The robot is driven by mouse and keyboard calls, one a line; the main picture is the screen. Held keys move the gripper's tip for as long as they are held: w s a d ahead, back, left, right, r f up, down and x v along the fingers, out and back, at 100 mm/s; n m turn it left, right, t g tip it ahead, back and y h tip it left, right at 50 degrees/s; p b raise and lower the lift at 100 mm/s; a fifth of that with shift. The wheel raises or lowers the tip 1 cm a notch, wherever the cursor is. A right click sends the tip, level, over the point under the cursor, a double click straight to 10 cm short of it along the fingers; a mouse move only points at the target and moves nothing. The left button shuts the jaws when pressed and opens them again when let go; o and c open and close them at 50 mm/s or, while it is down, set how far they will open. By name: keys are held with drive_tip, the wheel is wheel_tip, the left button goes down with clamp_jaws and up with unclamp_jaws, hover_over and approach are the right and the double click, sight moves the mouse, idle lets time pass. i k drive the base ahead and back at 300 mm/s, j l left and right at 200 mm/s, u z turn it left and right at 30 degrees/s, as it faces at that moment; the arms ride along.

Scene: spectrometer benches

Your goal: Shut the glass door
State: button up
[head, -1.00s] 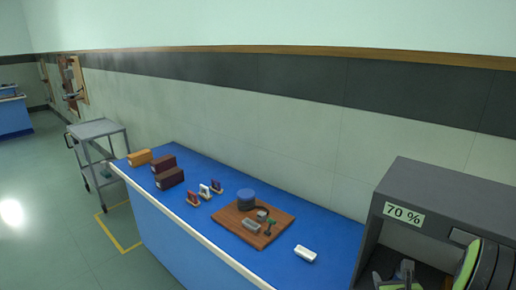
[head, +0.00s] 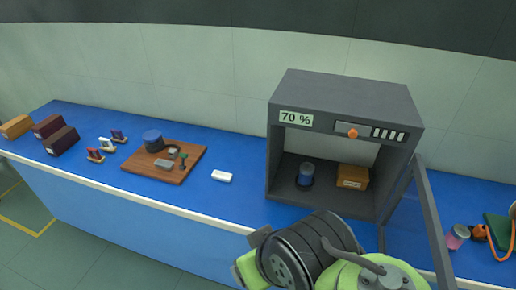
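The glass door (head: 433,222) is a clear pane in a dark grey frame. It stands open, swung out toward me from the right side of the grey cabinet (head: 345,98). The cabinet's front is open and its inside shows. My arm, black and green, reaches in at the bottom, in front of the cabinet and to the left of the door. My gripper's fingers cannot be made out; the arm's thick wrist part fills that area. I cannot tell whether the arm touches the door.
Inside the cabinet are a blue-topped jar (head: 306,174) and an orange-brown box (head: 353,177). A white block (head: 222,176) and a wooden board (head: 137,167) lie left on the blue bench. A pink-and-grey jar (head: 457,236) and an orange cord (head: 497,245) lie right of the door.

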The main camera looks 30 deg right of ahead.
sight(445, 276)
drive_tip(key=k+l+z, duration=0.1)
drive_tip(key=k+l, duration=0.85)
drive_tip(key=l, duration=0.3)
drive_tip(key=k+l, duration=0.1)
drive_tip(key=l, duration=0.3)
drive_tip(key=k+j+u, duration=0.1)
drive_tip(key=j, duration=0.55)
drive_tip(key=k+j+u, duration=0.1)
drive_tip(key=j, duration=0.55)
